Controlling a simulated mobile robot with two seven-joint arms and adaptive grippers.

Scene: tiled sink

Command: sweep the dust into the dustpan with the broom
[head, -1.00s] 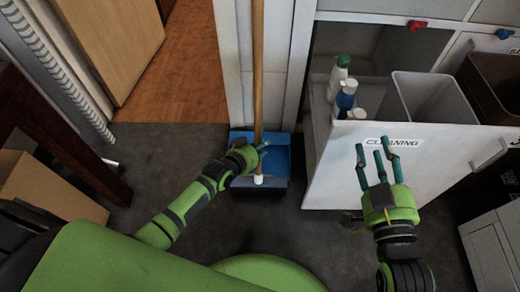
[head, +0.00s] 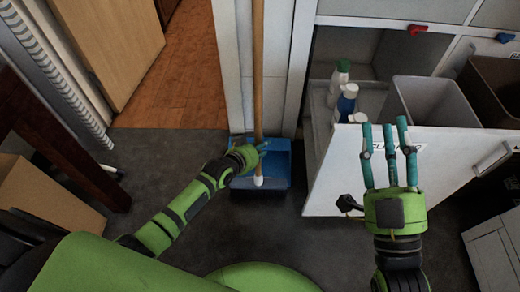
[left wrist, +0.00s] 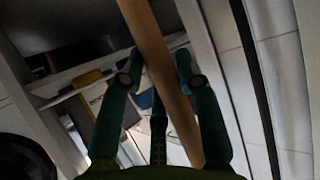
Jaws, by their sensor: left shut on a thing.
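The broom has a long wooden handle (head: 258,70) running from the top edge of the head view down to a white end piece. My left gripper (head: 256,152) is shut on this handle near its lower visible end. In the left wrist view the handle (left wrist: 155,60) passes between the fingers (left wrist: 158,95). The blue dustpan (head: 278,160) lies behind the handle and gripper, in front of the white post; the gripper partly hides it. I cannot make out the broom's bristles clearly. My right gripper (head: 390,155) is open and empty, fingers extended, in front of the cleaning drawer. No dust is discernible.
A pulled-out white drawer (head: 345,185) with bottles (head: 346,100) and a grey bin (head: 433,98) stands at the right. A cardboard box (head: 50,195) is at the left. Dark floor (head: 165,150) is free left of the dustpan.

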